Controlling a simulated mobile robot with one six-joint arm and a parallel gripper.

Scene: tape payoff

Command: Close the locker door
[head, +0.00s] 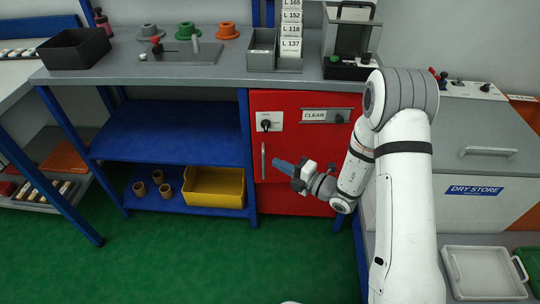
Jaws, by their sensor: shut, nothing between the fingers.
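The red locker (300,110) stands under the grey workbench. Its red door front (290,200) carries a key or knob on a pale plate (266,122), a "CLEAR" label (314,115) and a slim vertical handle (263,160) near its left edge. The door looks roughly flush with the bench front; I cannot tell if it stands slightly ajar. My gripper (276,162) is shut and empty, its blue-grey fingers pointing left in front of the door, just right of the handle. I cannot tell if they touch it. My gripper and arm hide part of the door's right side.
A blue shelf unit (170,135) left of the locker holds a yellow bin (214,200) and several brown cups. A white "DRY STORE" unit (450,215) stands at right, with a white tray (482,272) below. The green floor (190,265) ahead is clear.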

